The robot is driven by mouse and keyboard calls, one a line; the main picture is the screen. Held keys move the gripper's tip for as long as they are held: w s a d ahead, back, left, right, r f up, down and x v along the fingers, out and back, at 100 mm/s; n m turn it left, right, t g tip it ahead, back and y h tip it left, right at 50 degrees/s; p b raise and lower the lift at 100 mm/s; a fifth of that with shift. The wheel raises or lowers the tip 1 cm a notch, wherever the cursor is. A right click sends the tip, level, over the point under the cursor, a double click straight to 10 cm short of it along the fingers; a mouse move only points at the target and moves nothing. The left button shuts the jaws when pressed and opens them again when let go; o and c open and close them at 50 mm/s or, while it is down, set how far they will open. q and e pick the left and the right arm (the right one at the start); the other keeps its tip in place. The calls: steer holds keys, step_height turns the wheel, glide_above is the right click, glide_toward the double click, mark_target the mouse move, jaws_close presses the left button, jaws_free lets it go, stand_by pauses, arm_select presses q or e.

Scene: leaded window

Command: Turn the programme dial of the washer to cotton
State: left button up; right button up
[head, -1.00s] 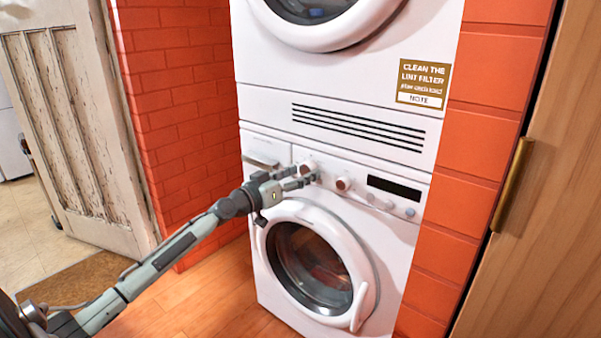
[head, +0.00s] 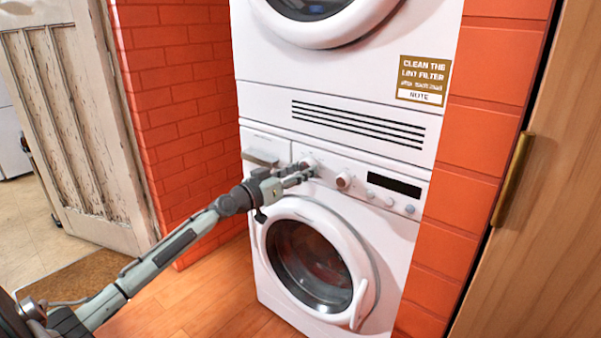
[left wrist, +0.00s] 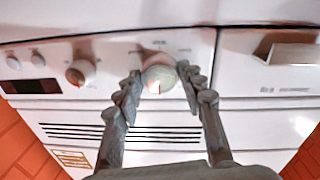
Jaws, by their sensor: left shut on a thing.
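The washer (head: 272,272) is the white lower machine of a stack, with a control panel above its round door. Its panel has two round dials; their labels are too small to read. My left gripper (head: 303,172) reaches in from the left and is shut on the left dial (head: 309,160). In the left wrist view, which shows the panel upside down, this pale dial (left wrist: 159,79) sits between the two fingertips of the left gripper (left wrist: 160,82). The second dial (head: 343,181) stands free to its right, and shows also in the wrist view (left wrist: 80,73). My right gripper is not in view.
A dark display (head: 394,186) and small buttons lie right of the dials. A drawer handle (head: 260,158) is left of the gripped dial. The dryer (head: 265,80) stands on top. Brick walls flank the stack; a wooden door (head: 545,200) is at right.

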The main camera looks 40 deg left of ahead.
arm_select(q)
steer(key=m+b, duration=0.2)
steer(key=m, duration=0.3)
steer(key=shift+r+m, duration=0.1)
steer(key=shift+m, duration=0.3)
steer(key=shift+m+p, duration=0.35)
steer(key=shift+m, duration=0.45)
steer(key=shift+m+g, duration=0.3)
steer(key=shift+m, duration=0.2)
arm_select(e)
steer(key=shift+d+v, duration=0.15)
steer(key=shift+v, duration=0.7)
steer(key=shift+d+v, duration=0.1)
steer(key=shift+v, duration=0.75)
arm_select(q)
steer(key=o, duration=1.2)
steer(key=shift+c, duration=0.2)
